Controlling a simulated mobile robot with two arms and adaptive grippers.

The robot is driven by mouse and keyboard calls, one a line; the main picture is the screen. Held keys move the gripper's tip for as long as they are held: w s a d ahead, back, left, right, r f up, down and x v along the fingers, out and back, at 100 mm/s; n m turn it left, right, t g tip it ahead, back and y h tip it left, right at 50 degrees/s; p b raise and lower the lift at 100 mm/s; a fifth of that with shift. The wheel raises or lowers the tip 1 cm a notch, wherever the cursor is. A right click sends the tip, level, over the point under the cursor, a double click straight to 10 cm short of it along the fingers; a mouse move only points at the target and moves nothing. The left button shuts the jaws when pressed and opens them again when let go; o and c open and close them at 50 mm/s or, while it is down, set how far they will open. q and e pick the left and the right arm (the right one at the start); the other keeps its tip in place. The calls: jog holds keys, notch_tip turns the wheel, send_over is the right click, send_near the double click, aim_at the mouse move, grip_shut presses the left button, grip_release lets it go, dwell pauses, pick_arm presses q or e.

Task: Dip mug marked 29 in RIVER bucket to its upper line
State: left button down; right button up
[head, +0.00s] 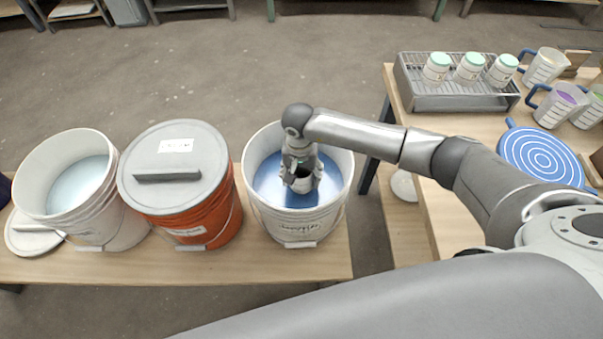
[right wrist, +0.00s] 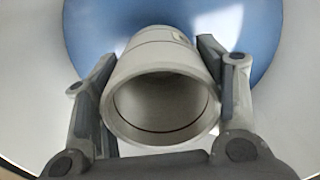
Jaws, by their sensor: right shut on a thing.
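My right gripper (head: 300,172) is inside the white bucket (head: 262,207) with blue glaze (head: 326,188), the one nearest the right table. In the right wrist view my right gripper (right wrist: 160,98) is shut on a pale mug (right wrist: 150,52), with one finger on each side. The mug's open rim faces the camera, and a dark line runs around its inside. The blue glaze (right wrist: 88,25) shows beyond the mug. I cannot tell whether the mug touches it. The bucket's label and any mark on the mug are not readable. My left gripper is not in view.
An orange bucket (head: 212,215) with a grey lid (head: 195,150) stands left of the white one. An open white bucket (head: 125,222) with pale glaze is farther left.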

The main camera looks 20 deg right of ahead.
notch_tip(320, 180, down, 8)
jog(key=b, duration=0.7)
jog(key=shift+r, duration=0.2)
jog(key=shift+b, duration=0.45)
dwell(1.9)
jog(key=shift+r+p, duration=2.6)
jog(key=shift+r, duration=1.6)
notch_tip(320, 180, up, 15)
jog(key=p, duration=0.7)
jog(key=shift+r, duration=0.15)
